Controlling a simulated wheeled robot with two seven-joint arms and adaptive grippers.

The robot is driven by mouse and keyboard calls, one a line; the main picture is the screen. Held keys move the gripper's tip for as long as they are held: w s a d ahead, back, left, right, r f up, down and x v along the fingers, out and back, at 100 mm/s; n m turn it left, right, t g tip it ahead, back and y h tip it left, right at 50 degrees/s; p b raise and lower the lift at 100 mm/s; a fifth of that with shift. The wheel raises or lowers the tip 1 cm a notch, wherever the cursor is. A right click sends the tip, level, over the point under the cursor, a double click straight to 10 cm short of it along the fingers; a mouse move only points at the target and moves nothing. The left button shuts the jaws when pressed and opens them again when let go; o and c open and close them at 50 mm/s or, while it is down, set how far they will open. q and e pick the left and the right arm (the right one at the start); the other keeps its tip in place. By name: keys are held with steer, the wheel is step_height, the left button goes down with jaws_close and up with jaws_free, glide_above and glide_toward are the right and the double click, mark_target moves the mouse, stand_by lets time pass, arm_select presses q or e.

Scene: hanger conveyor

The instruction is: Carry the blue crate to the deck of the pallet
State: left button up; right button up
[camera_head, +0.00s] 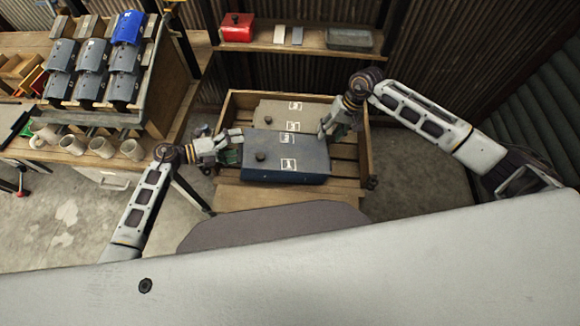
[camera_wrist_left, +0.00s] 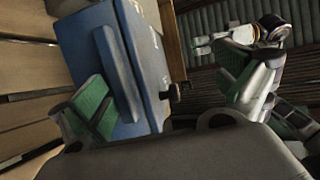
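The blue crate (camera_head: 285,172) has a dark top with a knob and white labels. It is at the front of a wooden slatted pallet with side walls (camera_head: 367,150); I cannot tell whether it rests there or hangs just above. My left gripper (camera_head: 232,154) is at the crate's left end. In the left wrist view the crate (camera_wrist_left: 150,65) shows a ledge on its side, and a green finger pad (camera_wrist_left: 92,105) lies against it; the other finger is unclear. My right gripper (camera_head: 328,130) is at the crate's far right corner, its fingers partly hidden.
A tan crate (camera_head: 272,112) stands behind the blue one on the pallet. A workbench at the left holds several mugs (camera_head: 102,147) and a rack of grey bins (camera_head: 92,88). A shelf at the back carries a red box (camera_head: 237,27). Bare floor lies right of the pallet.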

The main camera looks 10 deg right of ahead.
arm_select(q)
steer(key=shift+a, duration=0.2)
arm_select(e)
steer(key=shift+d, duration=0.1)
arm_select(q)
steer(key=v, duration=1.1)
steer(key=shift+a, duration=0.3)
steer(key=shift+s+r, duration=0.1)
arm_select(e)
steer(key=o, duration=0.8)
steer(key=shift+r, duration=0.1)
steer(key=v, duration=1.1)
steer(key=shift+r, duration=0.35)
steer(key=shift+d, duration=0.15)
steer(key=shift+c, duration=0.3)
